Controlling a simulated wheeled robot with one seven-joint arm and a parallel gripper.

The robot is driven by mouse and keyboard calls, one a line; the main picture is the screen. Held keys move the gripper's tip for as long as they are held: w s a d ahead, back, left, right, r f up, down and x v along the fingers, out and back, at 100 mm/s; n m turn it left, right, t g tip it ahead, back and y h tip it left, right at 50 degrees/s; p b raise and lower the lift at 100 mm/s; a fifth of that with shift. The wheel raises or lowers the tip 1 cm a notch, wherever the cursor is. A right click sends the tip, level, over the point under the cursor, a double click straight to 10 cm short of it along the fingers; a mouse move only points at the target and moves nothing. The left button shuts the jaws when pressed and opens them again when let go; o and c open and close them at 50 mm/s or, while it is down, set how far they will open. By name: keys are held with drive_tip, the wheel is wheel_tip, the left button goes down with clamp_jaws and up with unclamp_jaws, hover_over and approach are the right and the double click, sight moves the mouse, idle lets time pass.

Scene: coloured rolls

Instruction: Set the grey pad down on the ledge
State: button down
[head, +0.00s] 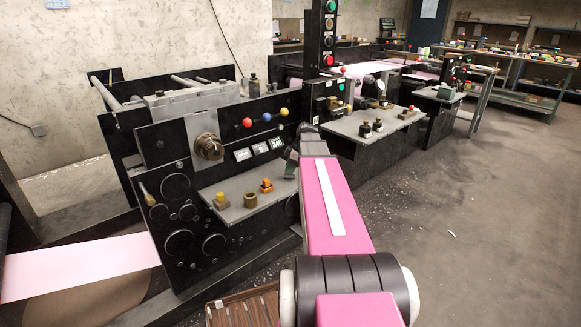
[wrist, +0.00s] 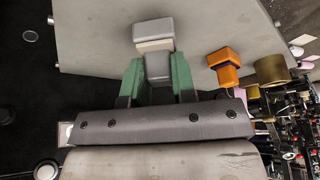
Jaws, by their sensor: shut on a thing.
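My gripper (wrist: 157,66) shows two green fingers in the wrist view, shut on a grey pad (wrist: 153,29) with a cream band below its top. The pad sticks out past the fingertips and appears over the grey ledge (wrist: 95,45); I cannot tell whether it touches it. In the head view the ledge (head: 232,184) juts from the black machine, and my gripper (head: 291,164) is at its right end, mostly hidden by my pink arm. The pad cannot be made out there.
An orange block (head: 266,186), a brass cylinder (head: 250,200) and a yellow-topped brown block (head: 221,201) stand on the ledge. In the wrist view the orange block (wrist: 225,66) is close right of my fingers. The ledge's back left part looks clear.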

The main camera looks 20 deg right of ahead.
drive_tip(key=shift+f, duration=0.55)
drive_tip(key=c, duration=0.9)
unclamp_jaws()
drive_tip(key=shift+o, duration=0.2)
